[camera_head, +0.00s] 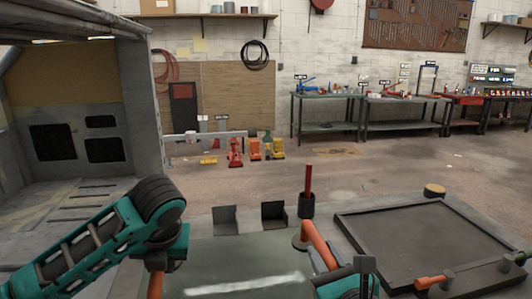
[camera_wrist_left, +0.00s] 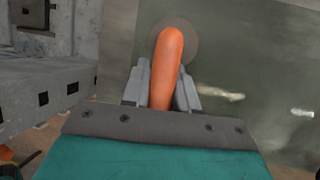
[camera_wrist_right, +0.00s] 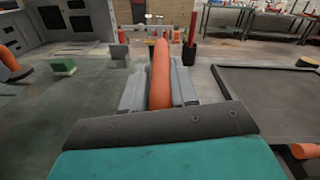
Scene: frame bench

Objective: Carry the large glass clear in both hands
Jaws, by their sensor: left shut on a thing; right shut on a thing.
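The large glass (camera_head: 240,262) is a greenish see-through pane at the bottom of the head view, with a pale streak of reflection. It also fills much of the left wrist view (camera_wrist_left: 235,65). An orange handle on a round pad rises from it. My left gripper (camera_wrist_left: 163,85) is shut on one orange handle (camera_wrist_left: 168,45). My right gripper (camera_wrist_right: 159,88) is shut on another orange handle (camera_wrist_right: 160,62), which also shows at the pane's right side in the head view (camera_head: 318,243). The pane's near edge is out of view.
A dark rectangular frame (camera_head: 345,222) lies on the right, with another orange handle (camera_head: 430,282) near its front. Two dark brackets (camera_head: 273,215) and a red post (camera_head: 308,180) stand beyond the pane. A grey cab-like shell (camera_head: 145,110) rises at left. Open floor lies behind, before workbenches (camera_head: 325,97).

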